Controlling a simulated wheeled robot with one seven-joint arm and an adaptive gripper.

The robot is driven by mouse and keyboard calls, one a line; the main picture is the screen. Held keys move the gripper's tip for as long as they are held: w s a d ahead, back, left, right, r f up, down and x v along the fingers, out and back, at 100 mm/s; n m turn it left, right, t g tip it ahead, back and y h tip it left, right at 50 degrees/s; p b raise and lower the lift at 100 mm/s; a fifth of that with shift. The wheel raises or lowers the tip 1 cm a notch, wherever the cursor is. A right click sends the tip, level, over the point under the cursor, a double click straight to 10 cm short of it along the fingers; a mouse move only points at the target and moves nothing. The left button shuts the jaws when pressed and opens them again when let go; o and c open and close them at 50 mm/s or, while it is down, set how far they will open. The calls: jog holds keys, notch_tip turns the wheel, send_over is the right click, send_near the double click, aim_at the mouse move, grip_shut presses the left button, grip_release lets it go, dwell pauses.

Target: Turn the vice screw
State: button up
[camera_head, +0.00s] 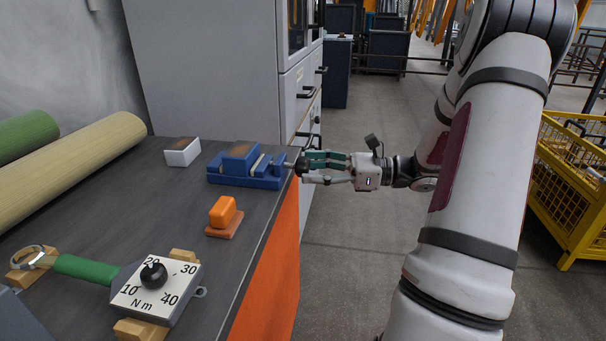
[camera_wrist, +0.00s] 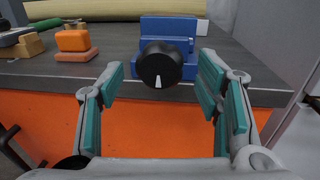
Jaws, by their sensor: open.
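The blue vice (camera_head: 247,167) sits at the right edge of the dark bench top, its screw pointing out over the edge. The screw ends in a round black knob (camera_head: 302,165). In the wrist view the knob (camera_wrist: 159,64) faces me with a white mark pointing down, and the blue vice body (camera_wrist: 168,30) is behind it. My gripper (camera_head: 312,167) is level with the screw, just off the bench edge. In the wrist view its two teal-padded fingers (camera_wrist: 160,95) are open, one on each side of the knob, with gaps showing; contact is not visible.
On the bench (camera_head: 120,225) are an orange block (camera_head: 223,211), a white box (camera_head: 182,152), a torque gauge (camera_head: 155,290) with a green handle, and large rolls (camera_head: 70,165). A grey cabinet (camera_head: 215,70) stands behind. A yellow cage (camera_head: 570,190) is at right.

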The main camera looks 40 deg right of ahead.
aim_at(289, 166)
jog(key=shift+b+x, duration=0.3)
jog(key=shift+x, duration=1)
jog(key=shift+c, duration=0.6)
jog(key=c, duration=1.1)
jog(key=shift+o, duration=0.2)
jog(key=shift+r+m+p, duration=0.1)
jog(key=shift+m+p, duration=0.2)
jog(key=shift+p, duration=0.7)
